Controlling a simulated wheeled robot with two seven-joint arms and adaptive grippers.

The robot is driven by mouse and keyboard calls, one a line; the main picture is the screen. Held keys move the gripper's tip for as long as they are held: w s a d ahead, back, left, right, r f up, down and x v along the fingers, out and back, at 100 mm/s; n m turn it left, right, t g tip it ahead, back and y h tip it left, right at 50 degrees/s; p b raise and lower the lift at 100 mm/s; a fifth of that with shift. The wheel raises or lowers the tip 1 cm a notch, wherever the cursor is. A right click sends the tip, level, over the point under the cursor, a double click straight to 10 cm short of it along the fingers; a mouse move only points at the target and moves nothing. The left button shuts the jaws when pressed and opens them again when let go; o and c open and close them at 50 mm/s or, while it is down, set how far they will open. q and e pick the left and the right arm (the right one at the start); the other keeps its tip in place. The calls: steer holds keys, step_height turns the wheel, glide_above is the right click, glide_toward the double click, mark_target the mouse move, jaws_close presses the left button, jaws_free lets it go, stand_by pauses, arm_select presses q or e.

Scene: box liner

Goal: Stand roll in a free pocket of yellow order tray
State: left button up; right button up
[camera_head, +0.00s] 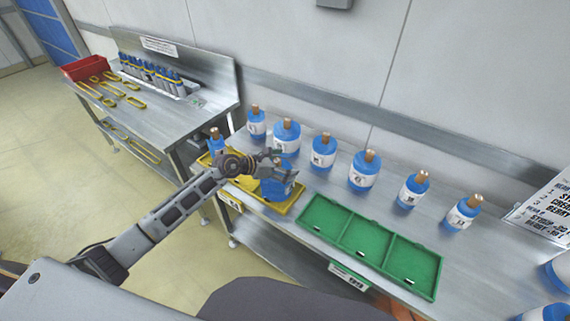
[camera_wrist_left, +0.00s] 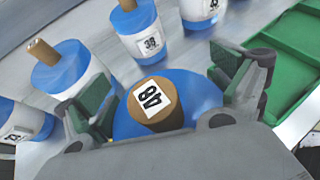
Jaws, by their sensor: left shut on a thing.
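My left gripper (camera_head: 274,157) is shut on a blue roll (camera_head: 279,184), over the right part of the yellow order tray (camera_head: 288,211). In the left wrist view the fingers (camera_wrist_left: 170,90) sit on either side of this roll, whose brown core (camera_wrist_left: 158,103) carries a tag that seems to read 48. I cannot tell whether the roll's base touches the tray floor. Another blue roll (camera_head: 216,142) stands at the tray's left end. The arm hides the tray's middle. My right gripper is not in view.
A green tray (camera_head: 370,243) with three empty pockets lies right of the yellow one. Several blue-and-white rolls (camera_head: 363,172) stand in a row behind. A side bench (camera_head: 160,123) at left holds a red bin (camera_head: 85,67) and yellow rings. A printed sheet (camera_head: 545,212) is at far right.

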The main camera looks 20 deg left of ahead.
arm_select(q)
steer(key=shift+w+r, duration=0.1)
steer(key=o, duration=1.7)
steer(key=shift+b+v, duration=0.7)
steer(key=shift+v, duration=5.35)
